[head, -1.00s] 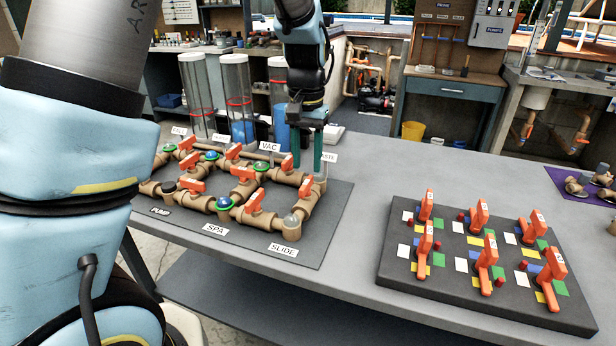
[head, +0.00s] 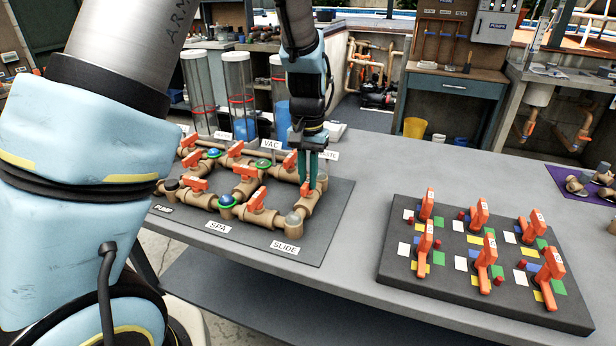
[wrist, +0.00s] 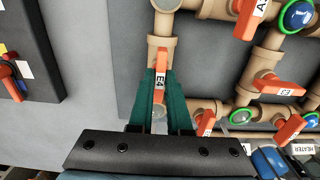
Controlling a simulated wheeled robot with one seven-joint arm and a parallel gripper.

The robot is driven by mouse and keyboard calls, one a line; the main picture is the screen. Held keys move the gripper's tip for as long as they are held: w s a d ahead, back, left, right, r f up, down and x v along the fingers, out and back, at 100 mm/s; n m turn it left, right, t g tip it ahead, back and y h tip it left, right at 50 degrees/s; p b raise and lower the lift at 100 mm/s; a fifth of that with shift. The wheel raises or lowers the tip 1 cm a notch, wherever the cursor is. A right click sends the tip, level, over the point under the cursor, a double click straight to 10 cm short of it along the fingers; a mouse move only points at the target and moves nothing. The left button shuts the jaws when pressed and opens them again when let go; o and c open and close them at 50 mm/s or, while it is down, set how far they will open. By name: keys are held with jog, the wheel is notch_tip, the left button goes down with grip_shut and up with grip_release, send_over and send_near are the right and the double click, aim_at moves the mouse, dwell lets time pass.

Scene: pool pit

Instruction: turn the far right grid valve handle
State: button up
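The far right grid valve handle, an orange lever marked E4 (wrist: 161,60), sits on the right end of the tan pipe grid (head: 318,208). In the wrist view it lies in line with its pipe. My gripper (head: 308,184) points down over this valve at the grid's back right corner. Its two green fingers (wrist: 161,84) stand one on each side of the lever, closed in against it with little or no gap showing. In the head view the fingers hide most of the lever.
Other orange handles, such as E3 (wrist: 279,86), sit close by on the grid. A VAC sign (head: 271,144) and clear cylinders (head: 240,95) stand behind. A dark board of orange levers (head: 480,265) lies to the right, with bare grey tabletop (head: 375,185) between.

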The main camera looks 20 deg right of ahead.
grip_shut()
jog(key=shift+m, duration=0.3)
jog(key=m+b, duration=0.1)
jog(key=m, duration=0.2)
jog(key=shift+m, duration=0.4)
jog(key=m, duration=0.4)
jog(key=m+p, duration=0.2)
jog(key=m, duration=0.3)
jog(key=shift+r, duration=0.15)
jog(key=m+p, duration=0.2)
jog(key=m, duration=0.2)
jog(key=shift+m, duration=0.4)
